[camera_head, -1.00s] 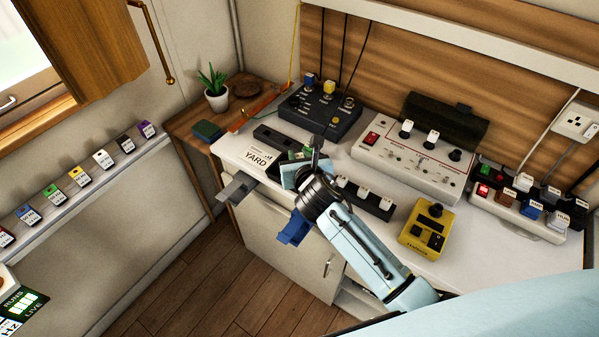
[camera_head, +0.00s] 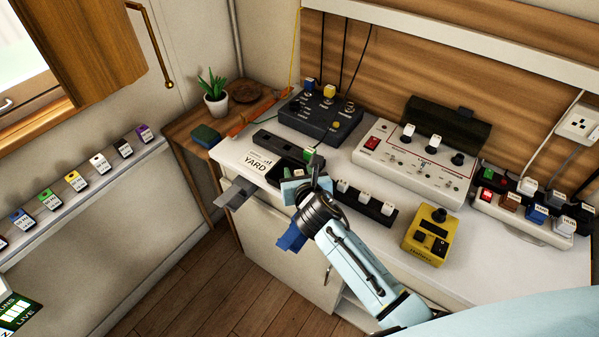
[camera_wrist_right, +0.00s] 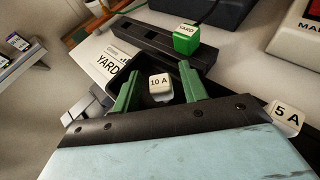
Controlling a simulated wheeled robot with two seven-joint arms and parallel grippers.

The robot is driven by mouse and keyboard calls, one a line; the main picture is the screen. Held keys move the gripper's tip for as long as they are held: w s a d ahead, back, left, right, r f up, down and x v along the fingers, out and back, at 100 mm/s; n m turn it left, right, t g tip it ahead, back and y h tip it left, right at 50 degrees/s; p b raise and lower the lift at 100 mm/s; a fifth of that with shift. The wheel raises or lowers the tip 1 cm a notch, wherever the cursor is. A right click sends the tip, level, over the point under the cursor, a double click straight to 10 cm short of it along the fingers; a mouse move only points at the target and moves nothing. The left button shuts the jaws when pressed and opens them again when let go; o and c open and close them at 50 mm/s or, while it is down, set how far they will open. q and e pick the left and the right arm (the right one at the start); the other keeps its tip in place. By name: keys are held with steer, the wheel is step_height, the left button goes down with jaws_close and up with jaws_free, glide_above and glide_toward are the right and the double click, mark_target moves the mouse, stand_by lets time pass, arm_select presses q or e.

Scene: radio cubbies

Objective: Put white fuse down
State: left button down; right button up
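The white fuse marked 10 A (camera_wrist_right: 160,87) sits in or over a dark tray (camera_wrist_right: 122,78) in the right wrist view. My right gripper (camera_wrist_right: 158,84) has its two green fingers spread on either side of the fuse, with visible gaps. Whether the fuse rests fully on the tray floor is hard to tell. In the head view my right gripper (camera_head: 306,178) is over the front of the white desk, beside the YARD card (camera_head: 259,163), and the fuse is hidden. My left gripper is out of view.
A green YARD block (camera_wrist_right: 187,39) stands on a black strip just beyond the fingers. A white 5 A block (camera_wrist_right: 286,119) is at the right. A black strip with white blocks (camera_head: 364,201), a yellow box (camera_head: 430,238) and a white console (camera_head: 410,160) crowd the desk.

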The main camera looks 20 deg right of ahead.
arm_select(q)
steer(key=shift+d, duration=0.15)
arm_select(e)
steer(key=shift+r, duration=0.1)
steer(key=shift+s+r, duration=0.2)
arm_select(q)
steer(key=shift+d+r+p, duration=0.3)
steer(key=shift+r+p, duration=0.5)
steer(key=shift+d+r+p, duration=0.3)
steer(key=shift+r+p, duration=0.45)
steer(key=shift+p, duration=0.05)
arm_select(e)
steer(key=v, duration=1.1)
steer(key=shift+s, duration=0.3)
